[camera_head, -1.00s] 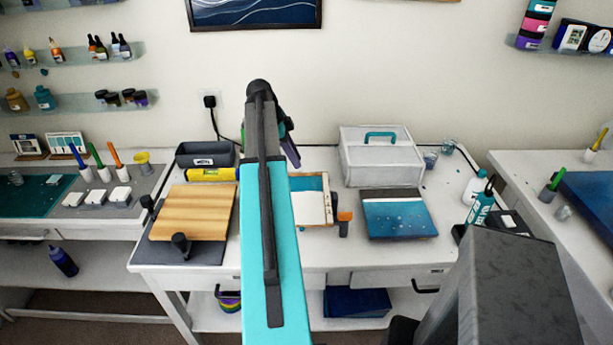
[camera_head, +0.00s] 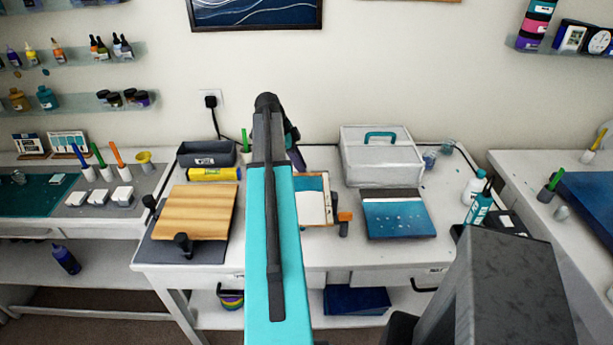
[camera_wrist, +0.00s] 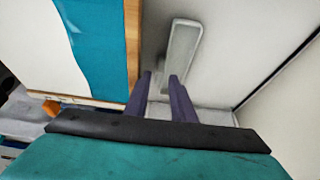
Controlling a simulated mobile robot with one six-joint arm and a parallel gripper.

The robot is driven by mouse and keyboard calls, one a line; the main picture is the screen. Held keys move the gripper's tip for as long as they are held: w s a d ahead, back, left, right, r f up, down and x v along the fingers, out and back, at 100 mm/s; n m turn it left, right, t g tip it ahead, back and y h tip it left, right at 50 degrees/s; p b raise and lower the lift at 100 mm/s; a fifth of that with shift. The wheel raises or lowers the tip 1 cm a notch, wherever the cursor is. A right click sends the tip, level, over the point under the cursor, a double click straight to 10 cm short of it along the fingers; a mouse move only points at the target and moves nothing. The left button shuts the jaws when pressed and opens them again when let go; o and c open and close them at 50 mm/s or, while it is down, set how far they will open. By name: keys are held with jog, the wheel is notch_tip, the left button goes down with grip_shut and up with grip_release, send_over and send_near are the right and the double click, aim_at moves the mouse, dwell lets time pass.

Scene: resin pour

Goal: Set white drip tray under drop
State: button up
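A narrow, pale tray with a raised rim, which looks like the white drip tray (camera_wrist: 181,45), shows in the wrist view just beyond my fingertips. My gripper (camera_wrist: 160,76) has two purple fingers with a gap between them. The near end of the tray is in line with this gap, and the right finger overlaps it. I cannot tell whether the fingers touch or hold it. The teal and white panel (camera_wrist: 95,45) with a wooden edge lies left of the fingers. In the head view, my arm covers part of this panel (camera_head: 314,204), and the tray is hidden.
A wooden board (camera_head: 200,212) lies left of my arm. A white box with a teal handle (camera_head: 382,162) and a blue panel (camera_head: 396,218) stand to the right. A grey bin (camera_head: 206,154) and yellow roll (camera_head: 213,174) are at the back left. Bottles (camera_head: 479,207) stand at the right edge.

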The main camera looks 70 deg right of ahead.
jog(key=shift+s+d+f+p, duration=0.25)
jog(key=shift+s+f+p, duration=0.2)
jog(key=shift+f, duration=0.1)
jog(key=shift+p+x, duration=0.35)
jog(key=shift+x, duration=0.9)
jog(key=shift+w, duration=0.1)
grip_shut()
